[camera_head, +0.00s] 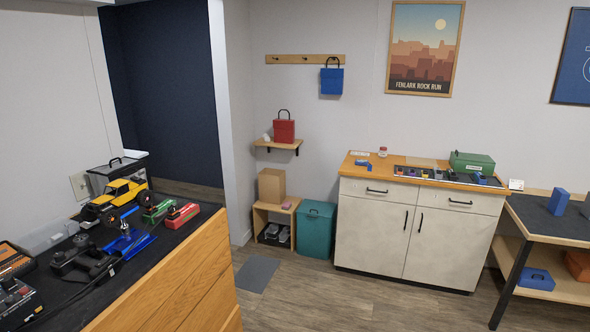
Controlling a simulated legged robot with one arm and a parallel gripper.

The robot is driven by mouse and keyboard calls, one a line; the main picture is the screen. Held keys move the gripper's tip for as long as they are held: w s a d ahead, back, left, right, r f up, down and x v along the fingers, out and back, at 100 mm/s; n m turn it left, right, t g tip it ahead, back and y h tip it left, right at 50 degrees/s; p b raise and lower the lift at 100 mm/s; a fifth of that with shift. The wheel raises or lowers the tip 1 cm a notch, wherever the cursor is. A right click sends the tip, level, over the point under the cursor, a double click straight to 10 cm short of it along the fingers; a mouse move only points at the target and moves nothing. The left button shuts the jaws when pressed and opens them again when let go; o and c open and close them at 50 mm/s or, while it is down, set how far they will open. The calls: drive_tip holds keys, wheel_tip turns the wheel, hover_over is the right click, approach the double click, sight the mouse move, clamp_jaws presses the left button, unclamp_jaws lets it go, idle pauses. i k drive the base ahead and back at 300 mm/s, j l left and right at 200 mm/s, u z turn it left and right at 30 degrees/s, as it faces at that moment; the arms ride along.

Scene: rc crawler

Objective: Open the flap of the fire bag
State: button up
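No bag in view carries a readable label, so I cannot tell which is the fire bag. A red bag (284,130) with a dark handle stands upright on a small wall shelf. A blue bag (332,80) hangs by its handle from the peg rail. A blue item with a dark handle (536,279) lies on the lower shelf of the right bench. Any flap on these is too small to make out. My gripper is not in view.
A wooden-fronted bench (165,285) with a yellow crawler (115,200), tools and chargers fills the left foreground. A white cabinet (400,235) stands against the back wall. Floor (350,305) between is clear.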

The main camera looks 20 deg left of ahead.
sight(124, 163)
drive_tip(key=i+u, duration=0.2)
drive_tip(key=i, duration=0.4)
drive_tip(key=i+u, duration=0.25)
drive_tip(key=i, duration=0.35)
drive_tip(key=i+l+u, duration=0.2)
drive_tip(key=i, duration=0.4)
drive_tip(key=i+u, duration=0.45)
drive_tip(key=i+l+u, duration=0.1)
drive_tip(key=i+u, duration=0.35)
drive_tip(key=i+l+u, duration=0.25)
drive_tip(key=i+u, duration=0.2)
drive_tip(key=k, duration=0.05)
